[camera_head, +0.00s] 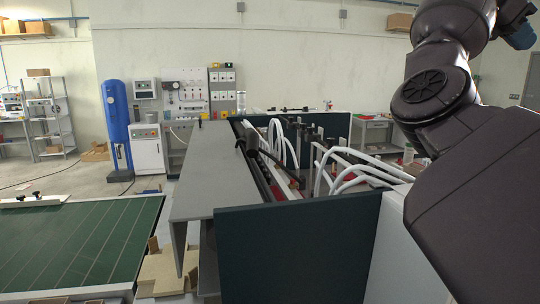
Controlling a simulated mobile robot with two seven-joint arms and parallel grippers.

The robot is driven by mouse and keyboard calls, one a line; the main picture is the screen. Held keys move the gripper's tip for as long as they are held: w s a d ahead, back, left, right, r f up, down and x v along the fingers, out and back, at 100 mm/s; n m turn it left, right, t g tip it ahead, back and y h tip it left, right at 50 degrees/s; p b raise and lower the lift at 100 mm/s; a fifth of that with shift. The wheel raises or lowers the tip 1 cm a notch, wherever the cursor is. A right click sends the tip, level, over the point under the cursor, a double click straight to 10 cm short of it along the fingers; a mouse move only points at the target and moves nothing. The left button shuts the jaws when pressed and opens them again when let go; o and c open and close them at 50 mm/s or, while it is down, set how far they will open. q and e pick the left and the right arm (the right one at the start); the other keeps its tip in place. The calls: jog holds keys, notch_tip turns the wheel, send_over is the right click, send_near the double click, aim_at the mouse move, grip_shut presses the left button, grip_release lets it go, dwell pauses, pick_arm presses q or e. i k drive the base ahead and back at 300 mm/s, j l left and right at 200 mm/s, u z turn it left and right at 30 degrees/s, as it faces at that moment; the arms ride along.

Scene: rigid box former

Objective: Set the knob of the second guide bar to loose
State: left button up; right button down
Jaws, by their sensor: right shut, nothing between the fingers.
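A white bar (45,202) lies along the far edge of the green table at the left. Small black knobs (37,195) stand on top of it. Other bars and dark fittings (308,140) show inside the machine in the middle, partly behind its dark end panel (300,255). I cannot tell which is the second guide bar, nor how its knob is set. My right arm fills the right side, folded upward, well apart from the white bar. My right gripper is shut and empty, but its fingertips are hard to make out. My left gripper is out of view.
A green lined table (75,245) is at the left. A long grey board (205,170) flanks the machine, with white curved tubes (345,165) inside. A wooden pallet (160,270) lies on the floor between. A blue column (116,125) and shelves (50,115) stand behind, with open floor before them.

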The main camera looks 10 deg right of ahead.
aim_at(362, 161)
jog(key=k+j, duration=0.45)
jog(key=j, duration=0.25)
jog(key=k+j, duration=0.25)
jog(key=j, duration=0.15)
